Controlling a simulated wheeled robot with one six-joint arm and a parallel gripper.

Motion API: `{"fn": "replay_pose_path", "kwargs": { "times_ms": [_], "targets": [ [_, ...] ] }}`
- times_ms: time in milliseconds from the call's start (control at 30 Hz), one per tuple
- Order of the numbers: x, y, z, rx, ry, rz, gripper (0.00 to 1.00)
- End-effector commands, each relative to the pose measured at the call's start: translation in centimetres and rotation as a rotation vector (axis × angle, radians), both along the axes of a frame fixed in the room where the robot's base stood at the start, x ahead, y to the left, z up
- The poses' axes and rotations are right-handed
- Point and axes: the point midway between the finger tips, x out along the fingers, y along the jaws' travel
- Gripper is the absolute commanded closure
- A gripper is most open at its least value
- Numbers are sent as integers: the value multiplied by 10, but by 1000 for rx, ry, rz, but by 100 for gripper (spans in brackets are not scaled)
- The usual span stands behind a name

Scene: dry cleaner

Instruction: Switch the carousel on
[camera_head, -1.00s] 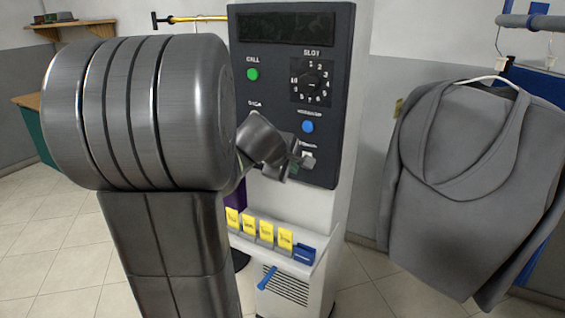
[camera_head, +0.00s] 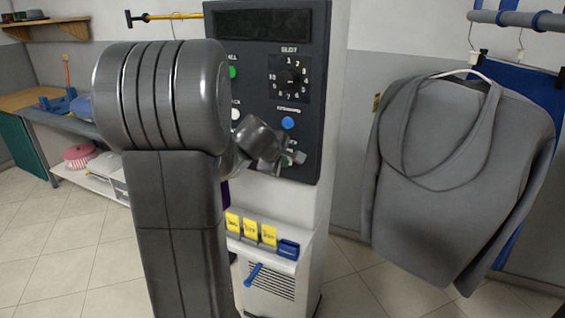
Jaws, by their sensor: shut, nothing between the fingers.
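The carousel's control panel (camera_head: 262,60) is a dark box on a white column, with a blank display (camera_head: 262,25) at its top. A slot dial (camera_head: 289,77) with numbers around it sits at the right. A green button (camera_head: 233,72) is partly hidden by my arm at the left. A blue button (camera_head: 288,123) sits below the dial, and a white button (camera_head: 235,114) shows at the left. My gripper (camera_head: 297,157) is shut and empty at the panel's lower right, below the blue button. It covers what lies behind it; contact cannot be told.
A grey garment (camera_head: 430,180) hangs on a hanger at the right. Yellow tags (camera_head: 250,232) and a blue holder (camera_head: 288,249) stand on a ledge below the panel. A blue lever (camera_head: 254,274) juts out lower. A shelf table (camera_head: 75,122) stands at the back left.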

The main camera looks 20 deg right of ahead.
Motion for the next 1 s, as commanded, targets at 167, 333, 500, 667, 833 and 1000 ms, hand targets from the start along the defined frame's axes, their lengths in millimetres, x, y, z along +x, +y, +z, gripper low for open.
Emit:
{"fn": "replay_pose_path", "kwargs": {
  "times_ms": [167, 333, 500, 667, 833, 1000],
  "targets": [
    [2, -2, -7, -19, -17, 1, 100],
    [2, -2, -1, -24, -20, 1, 100],
    [2, -2, 0, -24, -20, 1, 100],
    [2, -2, 7, -24, -20, 0, 100],
    [2, -2, 15, -24, -21, 0, 100],
    [2, -2, 16, -24, -21, 1, 100]
  ]
}}
